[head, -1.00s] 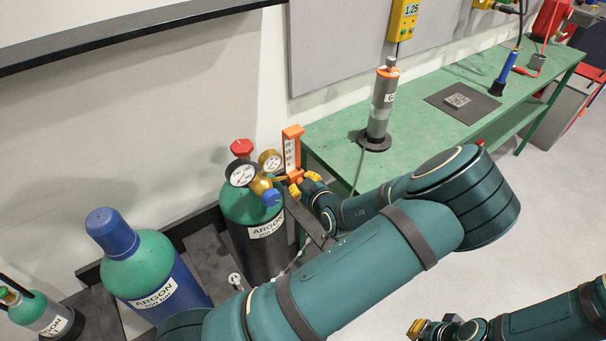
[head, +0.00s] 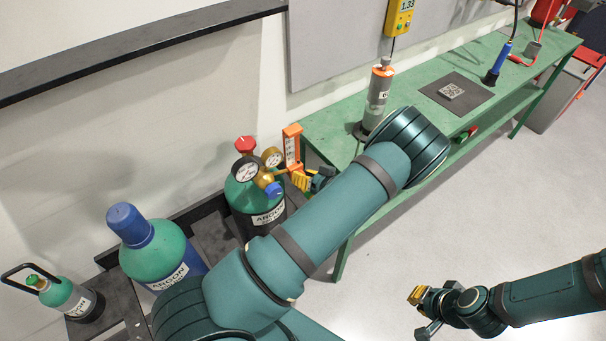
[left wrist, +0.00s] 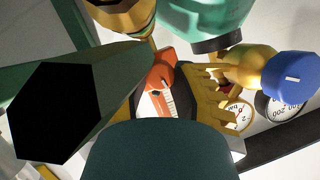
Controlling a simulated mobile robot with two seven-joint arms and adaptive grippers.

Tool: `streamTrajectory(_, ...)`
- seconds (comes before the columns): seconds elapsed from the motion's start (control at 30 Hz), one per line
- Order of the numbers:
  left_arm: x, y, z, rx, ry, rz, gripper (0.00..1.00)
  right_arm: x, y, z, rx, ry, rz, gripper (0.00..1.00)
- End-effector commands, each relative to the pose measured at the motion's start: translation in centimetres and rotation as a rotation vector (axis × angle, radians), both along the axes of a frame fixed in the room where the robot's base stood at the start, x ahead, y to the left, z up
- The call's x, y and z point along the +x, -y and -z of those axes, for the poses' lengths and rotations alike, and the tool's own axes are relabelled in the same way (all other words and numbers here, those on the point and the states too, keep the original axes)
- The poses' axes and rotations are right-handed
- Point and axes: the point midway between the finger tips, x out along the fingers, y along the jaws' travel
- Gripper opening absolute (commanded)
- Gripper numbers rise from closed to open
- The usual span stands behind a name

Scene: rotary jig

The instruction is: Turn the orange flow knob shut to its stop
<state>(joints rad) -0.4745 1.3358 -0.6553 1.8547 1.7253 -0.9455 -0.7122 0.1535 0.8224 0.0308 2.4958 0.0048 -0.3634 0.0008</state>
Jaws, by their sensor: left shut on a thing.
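The orange flowmeter (head: 292,146) stands upright at the regulator on the green gas cylinder (head: 243,197) in the head view. My left gripper (head: 302,181) is at its lower end, its yellow fingers hiding the orange flow knob there. In the left wrist view the orange knob (left wrist: 160,72) shows between the yellow fingers of my left gripper (left wrist: 168,62), which is shut on it. The knob's turn angle cannot be read. My right gripper (head: 420,310) hangs over the floor at the lower right, touching nothing visible; its jaw gap is unclear.
The regulator has two round gauges (head: 246,169), a red cap (head: 246,145) and a blue knob (head: 274,189) close to my left gripper. A blue-and-green cylinder (head: 152,248) stands at left. The green bench (head: 330,128) lies behind my forearm.

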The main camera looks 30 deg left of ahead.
Motion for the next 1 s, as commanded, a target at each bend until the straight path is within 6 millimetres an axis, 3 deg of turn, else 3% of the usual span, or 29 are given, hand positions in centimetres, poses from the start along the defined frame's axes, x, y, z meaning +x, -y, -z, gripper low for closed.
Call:
streamTrajectory(0.33, 0.24, -0.14, -0.24, 0.062, -0.13, 0.001, 0.0, 0.0, 0.0, -0.12, 0.0, 0.0, 0.0, 0.0)
streamTrajectory(0.9, 0.36, -0.13, -0.36, 0.075, -0.154, 0.003, 0.0, 0.02, 0.0, -0.13, 0.0, 0.001, 0.0, 0.0)
streamTrajectory(0.93, 0.36, -0.13, -0.36, 0.075, -0.154, 0.003, 0.38, 0.02, 0.0, -0.13, 0.0, 0.001, 0.0, 0.0)
streamTrajectory(1.0, 0.33, -0.1, -0.31, 0.074, -0.154, 0.004, 0.59, 0.02, 0.0, -0.13, 0.0, 0.001, 0.0, 0.0)
